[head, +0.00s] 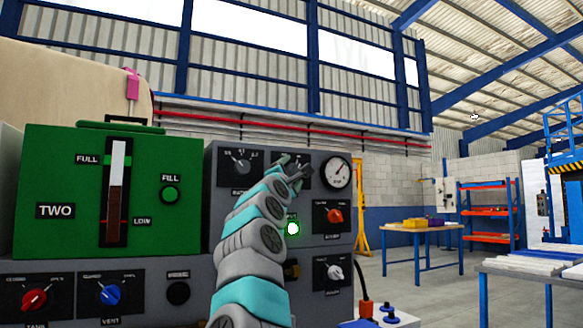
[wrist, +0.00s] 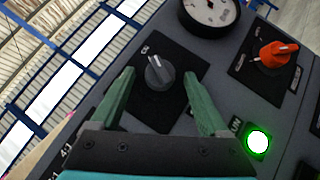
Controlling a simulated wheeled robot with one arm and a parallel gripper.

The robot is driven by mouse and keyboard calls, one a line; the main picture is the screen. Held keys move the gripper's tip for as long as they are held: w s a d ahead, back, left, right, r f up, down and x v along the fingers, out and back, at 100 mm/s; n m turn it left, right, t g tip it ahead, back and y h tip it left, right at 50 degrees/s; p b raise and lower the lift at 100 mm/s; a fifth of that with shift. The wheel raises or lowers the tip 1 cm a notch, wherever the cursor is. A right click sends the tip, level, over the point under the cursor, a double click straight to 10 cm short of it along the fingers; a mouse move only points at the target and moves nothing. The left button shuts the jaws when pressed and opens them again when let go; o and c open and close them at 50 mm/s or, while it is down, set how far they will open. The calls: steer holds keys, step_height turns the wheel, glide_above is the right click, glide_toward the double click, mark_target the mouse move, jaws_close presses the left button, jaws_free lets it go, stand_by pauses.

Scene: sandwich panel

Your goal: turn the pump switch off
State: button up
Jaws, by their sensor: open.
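In the wrist view a dark grey rotary knob (wrist: 159,73) sits on a black plate (wrist: 180,52), its pointer ridge toward the top of that picture. Its label is too small to read, so I cannot confirm it is the pump switch. My gripper (wrist: 159,76) is open, with one green finger on each side of the knob and a visible gap on both sides. In the head view my gripper (head: 294,168) is at the upper part of the grey panel (head: 308,255), and its fingers and my arm hide most of that knob's plate.
A round gauge (head: 336,172), a red knob (head: 334,216) and a lit green lamp (head: 292,229) are close to my gripper. Another dark knob (head: 240,166) is to the left, a white knob (head: 334,272) below right. A green unit (head: 60,160) stands left.

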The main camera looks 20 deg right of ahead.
steer(key=shift+c, duration=0.2)
steer(key=shift+w, duration=0.1)
jaws_close()
stand_by(0.5)
